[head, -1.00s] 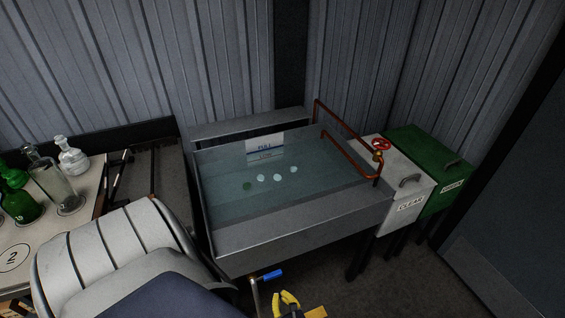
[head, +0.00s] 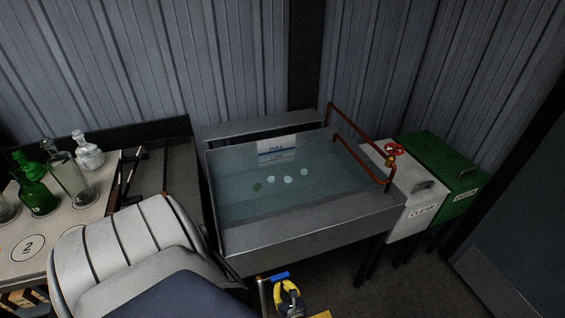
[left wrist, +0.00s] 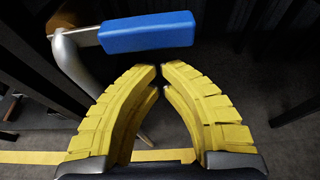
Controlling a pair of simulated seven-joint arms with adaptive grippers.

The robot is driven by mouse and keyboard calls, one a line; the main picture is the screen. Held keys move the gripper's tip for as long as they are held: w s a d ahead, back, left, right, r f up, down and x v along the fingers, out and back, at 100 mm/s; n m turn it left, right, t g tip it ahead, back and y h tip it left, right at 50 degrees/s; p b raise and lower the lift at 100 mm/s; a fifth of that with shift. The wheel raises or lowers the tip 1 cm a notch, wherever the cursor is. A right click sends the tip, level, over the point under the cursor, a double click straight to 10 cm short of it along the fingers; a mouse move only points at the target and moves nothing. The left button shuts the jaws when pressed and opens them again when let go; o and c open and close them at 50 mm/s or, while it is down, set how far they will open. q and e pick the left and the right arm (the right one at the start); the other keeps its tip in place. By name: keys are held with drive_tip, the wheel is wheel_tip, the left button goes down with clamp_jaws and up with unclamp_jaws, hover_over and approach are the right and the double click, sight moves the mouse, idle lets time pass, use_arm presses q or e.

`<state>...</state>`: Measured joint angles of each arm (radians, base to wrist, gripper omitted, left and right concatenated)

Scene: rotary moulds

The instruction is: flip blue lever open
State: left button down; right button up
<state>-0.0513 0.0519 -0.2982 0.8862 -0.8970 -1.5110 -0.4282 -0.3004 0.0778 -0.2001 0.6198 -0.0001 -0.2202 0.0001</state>
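The blue lever (head: 280,276) is a short blue grip on a metal rod below the front edge of the steel tank (head: 330,231). In the left wrist view the blue lever (left wrist: 147,32) lies roughly level just beyond the fingertips. My left gripper (head: 286,284) is right at the lever in the head view, close below its grip. In the left wrist view my left gripper (left wrist: 160,68) has its yellow fingers angled inward, with a narrow gap between the tips and nothing between them. I cannot tell whether a fingertip touches the lever. My right gripper is out of view.
The tank holds water and several small discs. A copper pipe (head: 345,118) with a red valve (head: 394,147) stands at its right. A white bin (head: 405,206) and a green bin (head: 440,160) stand further right. Bottles (head: 70,178) stand on the left table. Dark floor lies in front.

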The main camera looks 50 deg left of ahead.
use_arm(q)
drive_tip(key=shift+r, duration=0.85)
